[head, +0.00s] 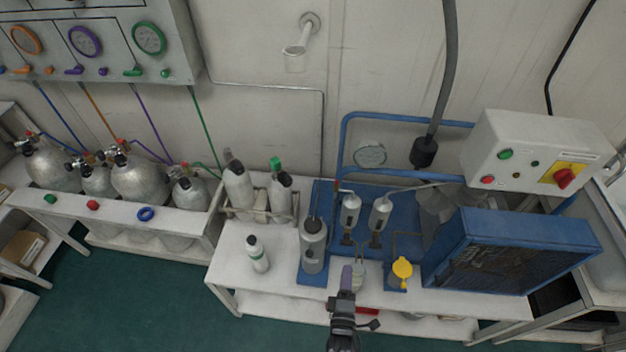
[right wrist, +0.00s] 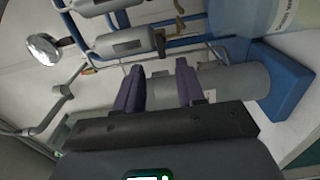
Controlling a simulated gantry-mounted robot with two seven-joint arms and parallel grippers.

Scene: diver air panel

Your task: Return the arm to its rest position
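My right gripper (head: 349,280) is at the front of the white bench, low centre in the head view, with its arm coming up from the bottom edge. In the right wrist view its two purple fingers (right wrist: 160,88) stand apart with a clear gap, and I see nothing gripped between them. A grey cylinder (right wrist: 232,84) lies behind the fingertips in that view; I cannot tell how far off it is. My left arm and gripper are not in view.
A grey canister (head: 313,246) stands left of my gripper, and a yellow-topped part (head: 402,268) is to its right. A blue compressor unit (head: 515,250) is further right. A small white bottle (head: 257,254) stands at left on the bench. Green floor (head: 130,300) is clear at lower left.

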